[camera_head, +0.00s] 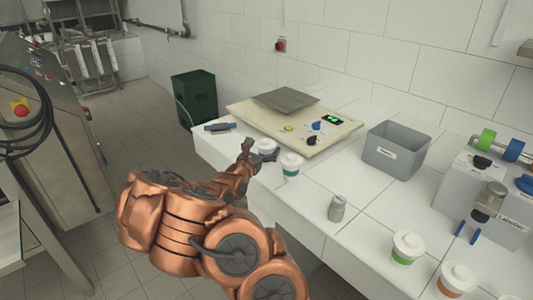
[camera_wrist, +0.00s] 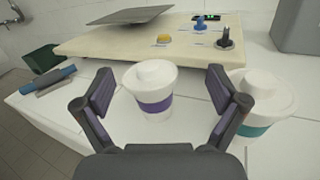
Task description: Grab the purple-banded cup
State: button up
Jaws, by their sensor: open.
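The purple-banded cup (camera_wrist: 155,104) is white with a white lid and stands upright on the white counter. In the wrist view it is between the two open fingers of my gripper (camera_wrist: 158,100), with a gap on each side. In the head view the cup (camera_head: 266,146) is partly hidden by my gripper (camera_head: 250,156), which is at the counter's left part. The gripper is open and holds nothing.
A teal-banded cup (camera_wrist: 262,102) stands close to the right finger. A cream panel (camera_wrist: 120,42) with knobs lies behind. A blue-grey tool (camera_wrist: 48,80) is at left. A grey bin (camera_head: 397,150), small grey container (camera_head: 337,208), green-banded cup (camera_head: 406,248) and orange-banded cup (camera_head: 458,279) stand further right.

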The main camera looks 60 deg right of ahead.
aim_at(264, 151)
jog(key=f, duration=0.1)
jog(key=f+n, duration=0.1)
jog(key=w+f+t, duration=0.1)
jog(key=shift+d+f+n+y, duration=0.15)
jog(key=shift+d+n+y, duration=0.15)
jog(key=shift+w+d+p, duration=0.3)
jog(key=shift+d+p, duration=0.15)
jog(key=shift+d, duration=0.8)
jog(key=shift+w+d+p, duration=0.35)
jog(key=shift+d+p, duration=0.15)
jog(key=shift+d, duration=0.7)
jog(key=shift+w+d+p, duration=0.3)
jog(key=shift+d+p, duration=0.15)
jog(key=shift+d, duration=0.8)
jog(key=c, duration=1.2)
jog(key=shift+r, duration=0.2)
